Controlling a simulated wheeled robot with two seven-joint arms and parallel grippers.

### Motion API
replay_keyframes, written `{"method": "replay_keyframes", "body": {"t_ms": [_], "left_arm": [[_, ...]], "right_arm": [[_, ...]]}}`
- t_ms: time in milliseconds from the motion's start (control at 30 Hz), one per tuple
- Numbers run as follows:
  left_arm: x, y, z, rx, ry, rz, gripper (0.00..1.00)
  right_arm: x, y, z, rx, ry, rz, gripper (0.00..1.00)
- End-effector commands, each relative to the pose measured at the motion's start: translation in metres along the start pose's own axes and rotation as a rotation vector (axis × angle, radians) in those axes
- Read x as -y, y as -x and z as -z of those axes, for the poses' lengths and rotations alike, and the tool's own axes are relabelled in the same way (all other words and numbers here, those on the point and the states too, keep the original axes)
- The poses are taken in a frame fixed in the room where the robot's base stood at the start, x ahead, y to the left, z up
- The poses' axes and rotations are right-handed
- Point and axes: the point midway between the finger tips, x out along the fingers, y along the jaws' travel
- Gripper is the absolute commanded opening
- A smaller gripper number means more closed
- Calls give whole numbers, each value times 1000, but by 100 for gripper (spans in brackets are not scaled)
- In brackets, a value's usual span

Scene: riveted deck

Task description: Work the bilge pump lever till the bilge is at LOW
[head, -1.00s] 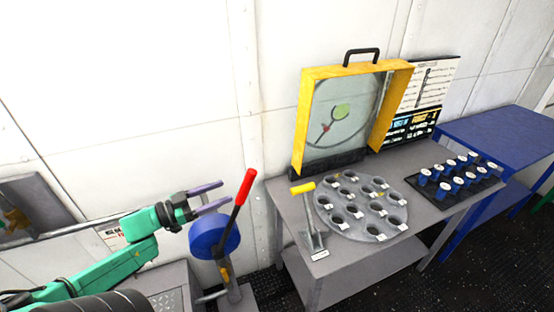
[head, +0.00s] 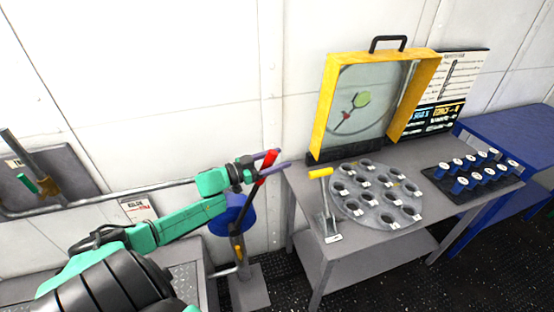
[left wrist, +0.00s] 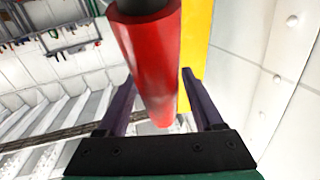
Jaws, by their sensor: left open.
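The pump lever has a red grip (head: 263,170) and leans up and to the right from the blue round pump body (head: 237,216). My left gripper (head: 274,161) is at the upper part of the red grip, with its purple fingers open on either side of it. In the left wrist view, the red grip (left wrist: 155,62) stands between the two open fingers (left wrist: 155,100), with gaps at both sides. My right gripper is not in view. I cannot make out a LOW mark in these frames.
A grey panel (head: 50,178) with a tube, a green piece and a brown bracket is at the left. A small sign (head: 138,208) is near the pipe. A grey table (head: 300,185) at the right holds a yellow-framed case (head: 324,110), a holed disc (head: 375,212) and a yellow-handled lever (head: 326,205).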

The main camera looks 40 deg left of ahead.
Motion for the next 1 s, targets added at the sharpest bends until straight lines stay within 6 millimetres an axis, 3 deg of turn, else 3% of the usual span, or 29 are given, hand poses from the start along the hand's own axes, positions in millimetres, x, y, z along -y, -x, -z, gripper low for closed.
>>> {"method": "replay_keyframes", "body": {"t_ms": [33,200,233,1000], "left_arm": [[0,0,0,0,0,0,68],[0,0,0,-1,0,0,3],[0,0,0,-1,0,0,0],[0,0,0,-1,0,0,0]], "right_arm": [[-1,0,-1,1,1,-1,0],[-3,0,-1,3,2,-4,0],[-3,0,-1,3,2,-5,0],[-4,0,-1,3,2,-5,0]]}}
